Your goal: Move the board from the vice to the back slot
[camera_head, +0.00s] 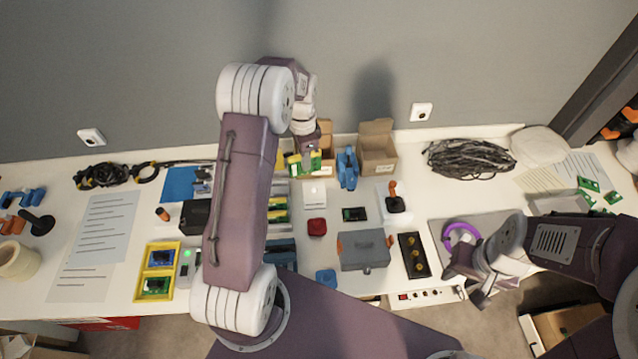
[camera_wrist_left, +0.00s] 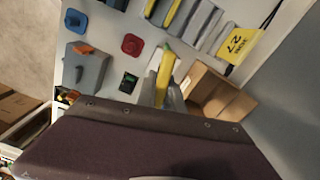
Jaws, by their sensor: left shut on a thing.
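My left gripper (camera_head: 308,152) is shut on a green board with a yellow edge (camera_head: 303,164). It holds the board near the back wall, left of the blue vice (camera_head: 347,170). In the left wrist view the board (camera_wrist_left: 165,78) stands edge-on between the fingers (camera_wrist_left: 163,98). The slotted rack (camera_head: 280,230) holds several green boards and is partly hidden behind my left arm. The rack (camera_wrist_left: 205,22) also shows at the top of the left wrist view. My right gripper (camera_head: 468,282) appears open and empty, beside a purple ring (camera_head: 460,236).
An open cardboard box (camera_head: 377,150) stands right of the vice. A grey toolbox (camera_head: 364,250), a red item (camera_head: 316,227) and a small green board (camera_head: 354,214) lie in front. A yellow tag (camera_wrist_left: 236,46) is beside the rack. Black cable (camera_head: 468,158) lies at the back right.

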